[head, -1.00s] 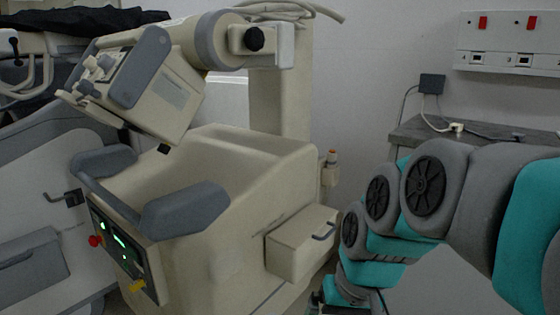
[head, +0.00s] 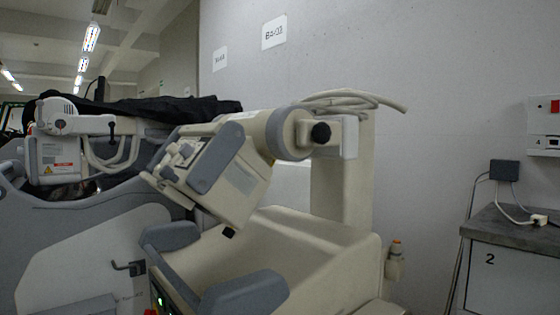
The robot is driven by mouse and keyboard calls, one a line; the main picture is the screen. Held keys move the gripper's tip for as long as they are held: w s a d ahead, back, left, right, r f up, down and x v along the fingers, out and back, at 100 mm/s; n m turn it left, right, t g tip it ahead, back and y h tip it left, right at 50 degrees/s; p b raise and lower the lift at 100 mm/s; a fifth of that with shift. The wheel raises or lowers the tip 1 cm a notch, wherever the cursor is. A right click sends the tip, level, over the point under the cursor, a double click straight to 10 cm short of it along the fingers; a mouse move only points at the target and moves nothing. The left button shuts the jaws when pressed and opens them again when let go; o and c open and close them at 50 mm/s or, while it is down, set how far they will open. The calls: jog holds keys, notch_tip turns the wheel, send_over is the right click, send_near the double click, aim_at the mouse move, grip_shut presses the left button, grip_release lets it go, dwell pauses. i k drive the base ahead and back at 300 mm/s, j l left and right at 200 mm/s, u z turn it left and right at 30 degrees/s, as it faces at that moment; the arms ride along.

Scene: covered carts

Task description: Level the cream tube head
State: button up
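The cream tube head (head: 217,172) hangs in the middle of the head view, tilted with its lower end pointing down and to the right. It has a grey handle (head: 216,158) on its face and a cream cylinder (head: 268,134) behind it. The cylinder joins a bracket (head: 345,136) with a black knob (head: 321,132) on the cream upright column (head: 343,185). The tube head hangs above the cream cart body (head: 320,247) and appears apart from it. My gripper is not in view.
Grey handles (head: 243,294) stand at the cart's front. At left, another machine (head: 58,145) and a grey-white cart (head: 75,255) stand close, with black cloth (head: 165,107) draped behind. A cabinet marked 2 (head: 510,272) stands at right. Cables (head: 350,100) loop over the column top.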

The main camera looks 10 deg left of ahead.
aim_at(228, 174)
jog(key=k+j, duration=0.1)
jog(key=j, duration=0.35)
jog(key=k+j, duration=0.1)
jog(key=j, duration=0.75)
jog(key=k+j, duration=0.15)
jog(key=j, duration=0.3)
